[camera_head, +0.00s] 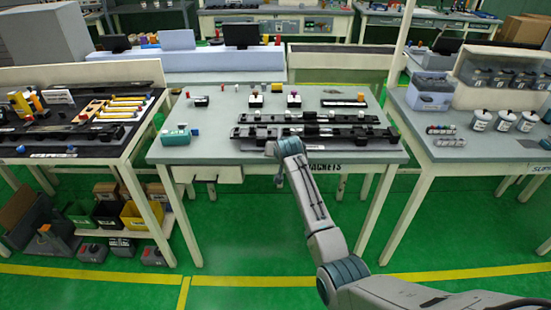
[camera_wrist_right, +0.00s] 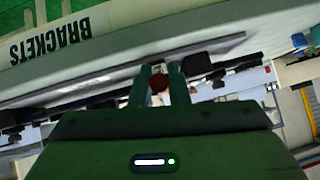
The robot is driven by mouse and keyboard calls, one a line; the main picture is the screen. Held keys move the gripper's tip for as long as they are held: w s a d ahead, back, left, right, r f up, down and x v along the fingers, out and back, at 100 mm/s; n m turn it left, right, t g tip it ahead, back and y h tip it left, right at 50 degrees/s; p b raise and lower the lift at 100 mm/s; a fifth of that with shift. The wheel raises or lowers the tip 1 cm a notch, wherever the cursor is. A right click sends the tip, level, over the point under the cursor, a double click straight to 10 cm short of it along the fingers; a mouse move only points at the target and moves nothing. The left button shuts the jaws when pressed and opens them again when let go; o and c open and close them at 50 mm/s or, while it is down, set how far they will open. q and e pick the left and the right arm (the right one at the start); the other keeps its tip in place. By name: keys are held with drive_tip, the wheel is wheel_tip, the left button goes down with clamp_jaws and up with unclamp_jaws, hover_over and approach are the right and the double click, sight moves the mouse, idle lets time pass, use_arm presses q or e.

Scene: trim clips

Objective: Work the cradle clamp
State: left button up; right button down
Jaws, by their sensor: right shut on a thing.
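Black rail-like fixtures (camera_head: 318,132) lie across the front half of the middle table; I take them to be the cradle clamp, but cannot make out its parts. My right gripper (camera_head: 271,147) reaches the front edge of these fixtures from below right. In the right wrist view, a dark red round knob (camera_wrist_right: 159,84) sits between the two fingers of my right gripper (camera_wrist_right: 160,74), which is shut on it. The fingers and wrist hide what the knob is attached to. My left gripper is not in view.
The middle table (camera_head: 222,152) also holds a teal device (camera_head: 175,137) at front left and small button boxes (camera_head: 256,99) at the back. A left table (camera_head: 58,168) carries yellow-handled tools. A right table (camera_head: 466,146) carries canisters. Green floor is clear in front.

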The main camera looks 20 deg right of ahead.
drive_tip(key=f+t+b, duration=0.1)
drive_tip(key=b, duration=0.1)
drive_tip(key=f+t+b, duration=0.1)
drive_tip(key=t+b, duration=0.1)
drive_tip(key=f+t+h+b, duration=0.1)
drive_tip(key=b, duration=0.2)
drive_tip(key=shift+w+t, duration=0.25)
drive_tip(key=shift+t, duration=0.05)
drive_tip(key=c, duration=1.4)
unclamp_jaws()
drive_tip(key=shift+f, duration=0.1)
drive_tip(key=shift+b+v, duration=0.75)
drive_tip(key=shift+v, duration=4.6)
